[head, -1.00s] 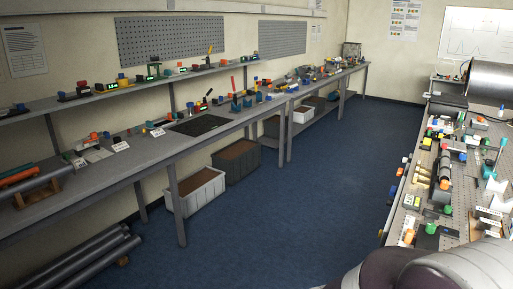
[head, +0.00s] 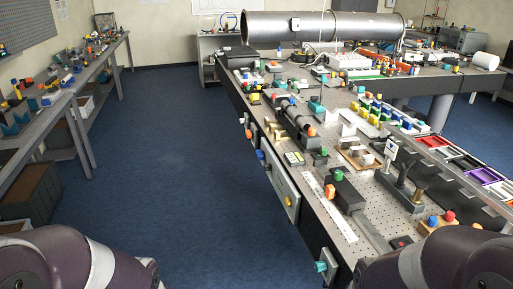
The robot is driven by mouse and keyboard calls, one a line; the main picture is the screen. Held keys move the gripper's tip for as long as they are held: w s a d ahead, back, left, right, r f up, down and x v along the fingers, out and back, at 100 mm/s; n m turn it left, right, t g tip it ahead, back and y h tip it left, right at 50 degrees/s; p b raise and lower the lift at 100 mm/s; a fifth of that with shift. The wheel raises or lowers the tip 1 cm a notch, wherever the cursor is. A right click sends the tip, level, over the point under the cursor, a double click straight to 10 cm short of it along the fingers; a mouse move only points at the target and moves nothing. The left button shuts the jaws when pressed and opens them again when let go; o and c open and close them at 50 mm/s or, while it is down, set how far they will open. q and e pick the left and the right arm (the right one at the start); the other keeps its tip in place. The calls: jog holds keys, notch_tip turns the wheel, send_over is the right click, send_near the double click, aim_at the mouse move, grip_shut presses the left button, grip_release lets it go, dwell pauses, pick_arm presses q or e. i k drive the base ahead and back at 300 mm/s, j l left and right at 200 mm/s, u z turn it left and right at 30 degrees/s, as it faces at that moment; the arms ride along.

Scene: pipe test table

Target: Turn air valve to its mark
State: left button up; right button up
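The pipe test table (head: 385,222) runs from the lower right up to the back, with many small coloured fittings on its perforated top. I cannot tell which fitting is the air valve, and no mark can be made out. Along the table's left side face are a teal knob (head: 321,267), a yellow knob (head: 289,201), a blue knob (head: 260,155) and an orange knob (head: 248,133). On the top are a green knob (head: 339,175) and a black block with a red button (head: 401,243). Neither of my grippers is in view; only my arm links show at the bottom.
A large metal pipe (head: 320,28) lies across the back. Coloured trays (head: 435,142) stand at the right. A long bench (head: 62,103) with parts on it runs along the left wall. The blue floor (head: 180,150) between bench and table is clear.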

aim_at(261, 155)
jog(key=i, duration=0.7)
jog(key=i+j+z, duration=0.1)
jog(key=i+j, duration=0.15)
jog(key=j, duration=0.15)
jog(key=i+j+z, duration=0.1)
jog(key=j, duration=0.35)
jog(key=i+j+z, duration=0.1)
jog(key=i+j, duration=0.2)
jog(key=j, duration=0.15)
jog(key=i+j+z, duration=0.1)
jog(key=j, duration=0.4)
jog(key=i+j+z, duration=0.15)
jog(key=j, duration=0.3)
jog(key=i+j+z, duration=0.1)
jog(key=j, duration=0.4)
jog(key=i+j+z, duration=0.1)
jog(key=i+j, duration=0.15)
jog(key=j, duration=0.3)
jog(key=i+j+z, duration=0.1)
jog(key=j, duration=0.4)
